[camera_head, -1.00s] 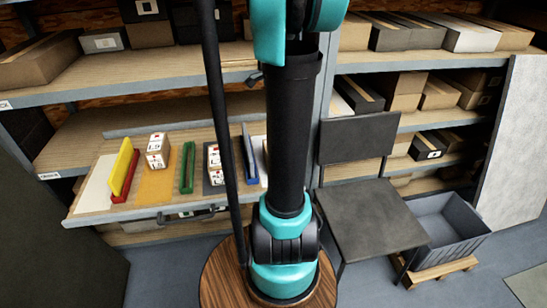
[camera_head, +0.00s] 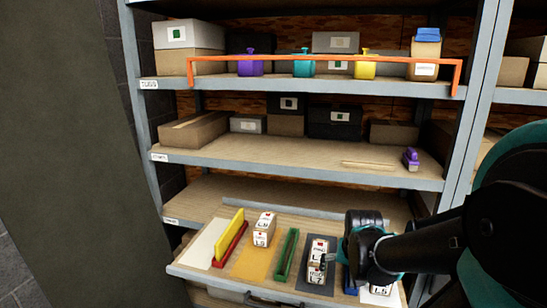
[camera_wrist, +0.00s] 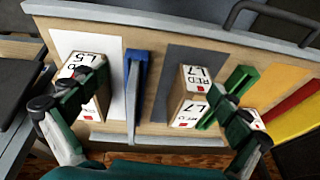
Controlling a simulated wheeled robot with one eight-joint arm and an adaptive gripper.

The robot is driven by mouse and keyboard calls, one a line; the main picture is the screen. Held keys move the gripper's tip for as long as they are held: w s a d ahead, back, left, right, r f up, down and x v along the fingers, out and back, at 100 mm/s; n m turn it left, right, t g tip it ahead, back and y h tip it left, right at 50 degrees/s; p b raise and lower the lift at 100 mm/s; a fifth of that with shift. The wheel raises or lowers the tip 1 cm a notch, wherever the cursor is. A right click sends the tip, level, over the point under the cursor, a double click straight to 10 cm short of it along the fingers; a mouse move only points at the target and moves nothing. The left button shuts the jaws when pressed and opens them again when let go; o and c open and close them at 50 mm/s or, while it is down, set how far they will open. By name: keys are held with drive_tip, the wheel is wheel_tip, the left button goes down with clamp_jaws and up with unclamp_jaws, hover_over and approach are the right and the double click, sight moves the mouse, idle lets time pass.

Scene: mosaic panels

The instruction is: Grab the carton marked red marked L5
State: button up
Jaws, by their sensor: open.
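A white-and-brown carton marked RED L5 (camera_wrist: 80,66) stands on a white pad at the left in the wrist view. In the head view the L5 carton (camera_head: 380,290) is at the right end of the pulled-out tray (camera_head: 235,287), partly behind my arm. My gripper (camera_wrist: 158,85) is open and empty above the tray. Its left finger overlaps the L5 carton in view; its right finger is near the green divider. Contact cannot be told.
A blue divider (camera_wrist: 136,85) stands between the L5 and L7 pads. A green divider (camera_head: 287,255), red divider (camera_head: 229,246) and yellow board (camera_head: 230,226) are farther left. Another carton (camera_head: 263,228) stands on a yellow pad. A shelf edge (camera_head: 300,168) runs above the tray.

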drive_tip(key=s+a+f+n, duration=0.2)
drive_tip(key=n, duration=0.1)
drive_tip(key=shift+s+t, duration=0.3)
drive_tip(key=shift+s+a+f+n, duration=0.1)
drive_tip(key=shift+s+f+n, duration=0.1)
drive_tip(key=shift+n, duration=0.1)
drive_tip(key=c, duration=0.4)
drive_tip(key=shift+m+g, duration=0.7)
drive_tip(key=shift+g, duration=0.2)
drive_tip(key=w+d+r, duration=0.1)
drive_tip(key=w+d, duration=0.1)
drive_tip(key=w+d+r, duration=0.2)
drive_tip(key=w, duration=0.1)
drive_tip(key=w+d+r, duration=0.2)
drive_tip(key=d, duration=0.1)
drive_tip(key=shift+w+d+r, duration=0.1)
drive_tip(key=shift+w+r, duration=0.1)
drive_tip(key=shift+r, duration=0.05)
drive_tip(key=shift+c, duration=0.2)
drive_tip(key=w+d+r+m+g, duration=0.1)
drive_tip(key=w+d+r, duration=0.2)
drive_tip(key=d, duration=0.2)
drive_tip(key=w+d+r+m+g, duration=0.1)
drive_tip(key=w+d+r, duration=0.1)
drive_tip(key=d, duration=0.4)
wheel_tip(320, 180, down, 17)
drive_tip(key=shift+w+r, duration=0.1)
